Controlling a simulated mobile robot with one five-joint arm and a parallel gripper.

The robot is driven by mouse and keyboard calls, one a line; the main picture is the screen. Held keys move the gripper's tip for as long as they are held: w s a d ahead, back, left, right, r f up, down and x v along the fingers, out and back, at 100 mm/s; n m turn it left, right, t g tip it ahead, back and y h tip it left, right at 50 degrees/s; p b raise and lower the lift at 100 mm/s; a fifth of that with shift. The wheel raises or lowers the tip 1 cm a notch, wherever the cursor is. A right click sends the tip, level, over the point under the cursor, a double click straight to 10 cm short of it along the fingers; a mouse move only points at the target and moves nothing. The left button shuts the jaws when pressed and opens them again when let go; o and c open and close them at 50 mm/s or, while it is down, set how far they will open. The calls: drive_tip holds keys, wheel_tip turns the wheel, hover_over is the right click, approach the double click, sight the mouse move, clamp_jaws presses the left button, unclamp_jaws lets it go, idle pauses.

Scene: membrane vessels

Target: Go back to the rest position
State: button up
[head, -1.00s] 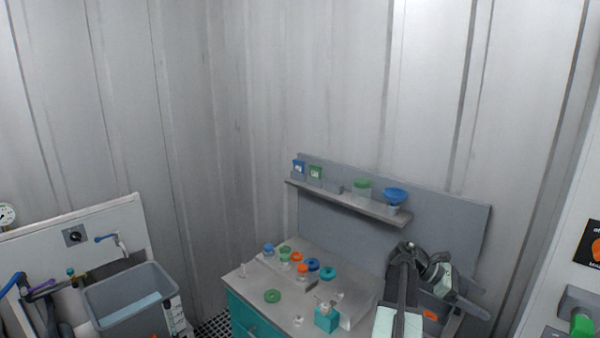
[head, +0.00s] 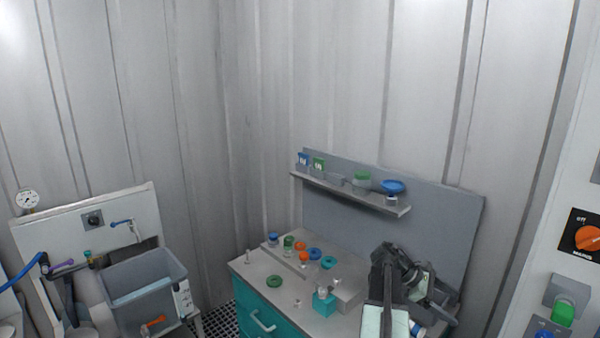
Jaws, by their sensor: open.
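My gripper (head: 408,268) shows at the lower right of the head view, at the end of my dark arm. It is over the right part of the grey bench top (head: 262,268), in front of the grey back panel (head: 440,222). It is open, and I see nothing held in it. The fingertips are small and dark, and my arm hides part of them and the bench behind.
Coloured rings and small vessels (head: 302,255) stand on the bench, with a teal block (head: 323,302) nearer me. A shelf (head: 350,192) holds several items. A grey sink bin (head: 145,290) stands left; an orange switch (head: 588,238) is on the right wall.

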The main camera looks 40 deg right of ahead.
drive_tip(key=w+a+f+t+b, duration=0.1)
drive_tip(key=w+a+f+t, duration=0.1)
drive_tip(key=w+a, duration=0.5)
drive_tip(key=w+a+f+m+t+b, duration=0.1)
drive_tip(key=w+a+f+t, duration=0.1)
drive_tip(key=w+a+f, duration=0.3)
drive_tip(key=w+a+f+t+y+b, duration=0.1)
drive_tip(key=w+a+f, duration=0.3)
drive_tip(key=w+a, duration=0.7)
drive_tip(key=shift+a+m+t, duration=0.4)
drive_tip(key=shift+a+t, duration=0.1)
drive_tip(key=shift+t, duration=0.3)
drive_tip(key=w+a+f+m+t+y+b, duration=0.1)
drive_tip(key=w+a+f, duration=0.1)
drive_tip(key=a, duration=1)
drive_tip(key=w+a+f+t+y+b, duration=0.1)
drive_tip(key=w+a+f+y, duration=0.1)
drive_tip(key=a, duration=1.1)
drive_tip(key=w+a+f+m+t+y+b, duration=0.1)
drive_tip(key=w+a+f+y, duration=0.1)
drive_tip(key=a, duration=1)
drive_tip(key=shift+w+a+f+m, duration=0.15)
drive_tip(key=shift+w+f+m, duration=0.15)
drive_tip(key=shift+w, duration=0.35)
